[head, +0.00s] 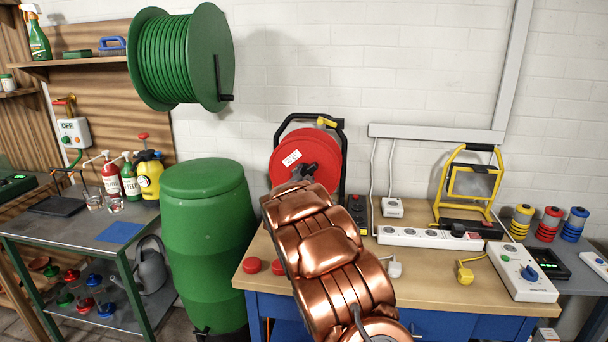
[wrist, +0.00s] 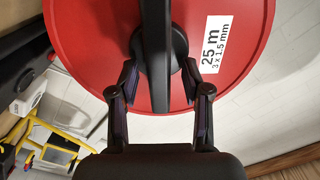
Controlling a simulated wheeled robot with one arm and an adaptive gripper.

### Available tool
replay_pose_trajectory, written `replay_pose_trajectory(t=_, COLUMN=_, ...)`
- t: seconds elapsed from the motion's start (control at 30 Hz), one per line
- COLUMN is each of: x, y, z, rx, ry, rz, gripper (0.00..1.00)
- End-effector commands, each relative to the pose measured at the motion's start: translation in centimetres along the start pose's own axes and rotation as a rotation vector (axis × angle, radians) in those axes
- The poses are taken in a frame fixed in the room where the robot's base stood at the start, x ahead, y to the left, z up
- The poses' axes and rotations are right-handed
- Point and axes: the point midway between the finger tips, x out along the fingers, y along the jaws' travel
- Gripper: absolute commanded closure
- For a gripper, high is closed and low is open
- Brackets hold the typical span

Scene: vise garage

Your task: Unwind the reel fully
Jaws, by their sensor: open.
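A red cable reel (head: 292,153) stands upright in a black frame with a yellow-topped handle at the back of the workbench. Its red disc (wrist: 85,40) fills the upper wrist view, with a white label (wrist: 213,42) reading "25 m 3 x 1.5 mm". My gripper (head: 308,168) is in front of the disc in the head view. In the wrist view my gripper (wrist: 160,72) is open, its fingers on either side of a black bar (wrist: 157,45) over the reel's hub. Whether the fingers touch the bar is unclear. My arm hides the reel's lower part.
A green hose reel (head: 165,60) with a black crank hangs on the wall, above a green barrel (head: 205,245). Right of my arm are a white power strip (head: 415,237), a yellow work lamp (head: 468,190) and a yellow plug (head: 464,272). Red discs (head: 252,265) lie left.

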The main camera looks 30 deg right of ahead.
Motion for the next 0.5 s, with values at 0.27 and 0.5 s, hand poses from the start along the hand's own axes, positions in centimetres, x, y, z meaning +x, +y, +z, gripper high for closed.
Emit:
replay_pose_trajectory(t=0.27, x=0.56, y=0.06, z=0.06, rx=0.0, ry=-0.001, rz=0.001, gripper=0.52)
replay_pose_trajectory(t=0.5, x=0.53, y=0.05, z=0.07, rx=0.0, ry=-0.001, rz=0.001, gripper=0.6)
